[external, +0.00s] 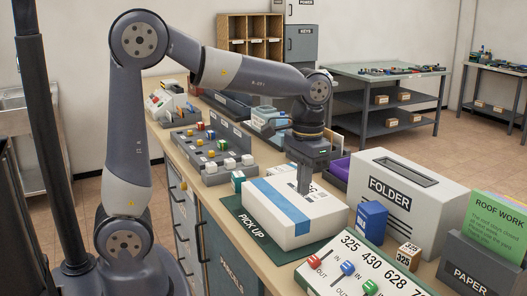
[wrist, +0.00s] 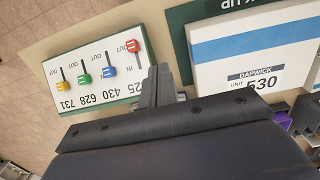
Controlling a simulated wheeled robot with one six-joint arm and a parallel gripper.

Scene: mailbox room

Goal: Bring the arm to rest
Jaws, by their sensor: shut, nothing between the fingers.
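My gripper (external: 304,184) is shut and empty, pointing down from the bent arm. In the external view its fingers overlap the top of a white parcel (external: 283,232) with a blue stripe. I cannot tell how large the gap between them is. In the wrist view the shut fingers (wrist: 158,84) show left of the parcel (wrist: 225,82), whose label reads DAPWICK UNIT 530. The parcel lies on a green PICK UP mat (external: 244,226) on the counter.
A slider board (external: 360,268) with coloured knobs lies at the counter's front. A FOLDER box (external: 405,200), a blue box (external: 371,220) and a PAPER holder (external: 478,270) stand to the right. A panel of coloured buttons (external: 213,150) is behind left. Free room is above the counter.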

